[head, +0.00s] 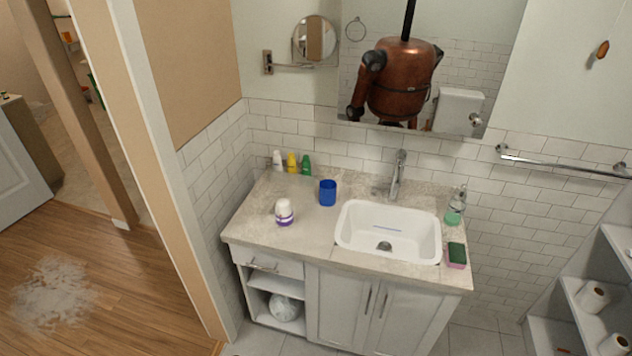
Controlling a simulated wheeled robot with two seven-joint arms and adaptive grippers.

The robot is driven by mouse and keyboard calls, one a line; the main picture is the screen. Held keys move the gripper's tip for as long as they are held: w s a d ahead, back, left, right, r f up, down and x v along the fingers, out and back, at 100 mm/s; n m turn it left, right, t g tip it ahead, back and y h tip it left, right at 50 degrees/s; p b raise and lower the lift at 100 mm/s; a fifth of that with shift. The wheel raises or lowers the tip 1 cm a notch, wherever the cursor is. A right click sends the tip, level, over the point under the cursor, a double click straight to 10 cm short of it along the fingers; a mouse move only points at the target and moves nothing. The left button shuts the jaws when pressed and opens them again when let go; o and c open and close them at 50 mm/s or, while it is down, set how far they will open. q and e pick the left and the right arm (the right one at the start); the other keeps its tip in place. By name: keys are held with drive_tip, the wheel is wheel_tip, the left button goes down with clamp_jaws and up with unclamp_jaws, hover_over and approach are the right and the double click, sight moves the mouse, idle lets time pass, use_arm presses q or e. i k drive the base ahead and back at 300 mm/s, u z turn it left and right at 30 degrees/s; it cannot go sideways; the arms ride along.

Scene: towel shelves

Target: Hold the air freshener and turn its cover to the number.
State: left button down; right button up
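A small white container with a purple band (284,217), which looks like the air freshener, stands upright on the left part of the grey counter (310,232). Its top is a rounded white cover. Any number on it is too small to read. Nothing touches it. Neither of my grippers shows in the head view.
A blue cup (327,193) stands behind and right of the container. A white sink (350,239) with a faucet (397,175) lies to the right. A soap bottle (455,209) and a sponge (456,254) are at the right end. Several small bottles (291,163) line the back left.

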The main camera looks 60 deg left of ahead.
sight(283, 208)
drive_tip(key=i, duration=0.85)
drive_tip(key=u, duration=2.35)
